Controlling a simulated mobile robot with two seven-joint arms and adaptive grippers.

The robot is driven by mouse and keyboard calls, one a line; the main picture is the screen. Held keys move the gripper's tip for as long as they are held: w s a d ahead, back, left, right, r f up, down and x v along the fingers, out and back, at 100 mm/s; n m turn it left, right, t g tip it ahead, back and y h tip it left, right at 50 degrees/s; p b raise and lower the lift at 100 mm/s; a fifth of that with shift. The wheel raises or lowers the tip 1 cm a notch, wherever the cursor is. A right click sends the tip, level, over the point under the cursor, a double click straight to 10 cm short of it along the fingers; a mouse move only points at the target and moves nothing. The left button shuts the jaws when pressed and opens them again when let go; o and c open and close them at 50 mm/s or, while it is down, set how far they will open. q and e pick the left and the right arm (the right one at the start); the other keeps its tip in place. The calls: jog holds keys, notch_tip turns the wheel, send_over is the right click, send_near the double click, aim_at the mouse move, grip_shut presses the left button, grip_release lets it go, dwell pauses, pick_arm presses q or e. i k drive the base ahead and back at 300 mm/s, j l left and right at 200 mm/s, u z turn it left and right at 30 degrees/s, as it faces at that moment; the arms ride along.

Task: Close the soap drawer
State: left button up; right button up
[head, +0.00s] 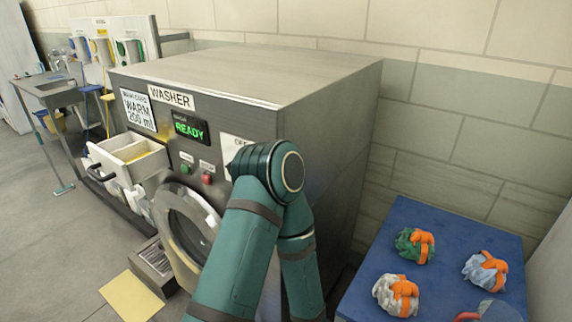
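The soap drawer (142,165) is a pale open-topped box at the upper left of the washer (250,75). It is pulled out from the grey front, and its inside shows. Its front panel with a dark handle (100,172) faces left, away from the washer. One of my teal arms rises from the bottom middle and bends in front of the washer's right part.
A blue table (450,235) at the right bears several cloth bundles with orange bands. A yellow floor patch (132,297) and a dark grated step (155,262) lie below the washer. A sink (52,85) stands at far left. Floor left of the drawer is open.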

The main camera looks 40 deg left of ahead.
aim_at(130, 158)
jog(key=u, duration=2.35)
